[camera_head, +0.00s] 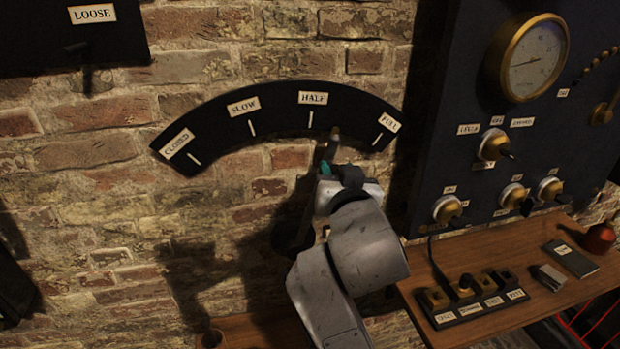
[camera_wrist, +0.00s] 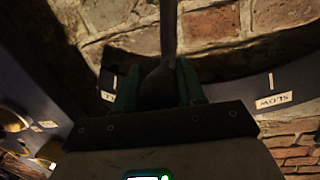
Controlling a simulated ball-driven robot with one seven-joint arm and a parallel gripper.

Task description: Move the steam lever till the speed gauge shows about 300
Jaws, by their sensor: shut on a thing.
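The steam lever (camera_head: 334,134) shows its tip in front of the black arc plate (camera_head: 275,97), between the HALF and FULL marks and nearer HALF. My gripper (camera_head: 328,170) is shut on the lever just below the tip; my arm hides much of the rest. In the wrist view the teal fingers of my gripper (camera_wrist: 158,80) sit on both sides of the dark lever shaft (camera_wrist: 168,30). A round brass-rimmed gauge (camera_head: 534,58) is at the upper right on the dark panel. Its needle shows faintly, pointing left; its numbers are too small to read.
The dark panel (camera_head: 440,130) to the right carries several brass knobs (camera_head: 495,146). A wooden shelf (camera_head: 480,330) below holds a labelled block with several sockets (camera_head: 470,300), a dark box (camera_head: 570,258) and a red-brown object (camera_head: 599,238). Brick wall lies behind the arc.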

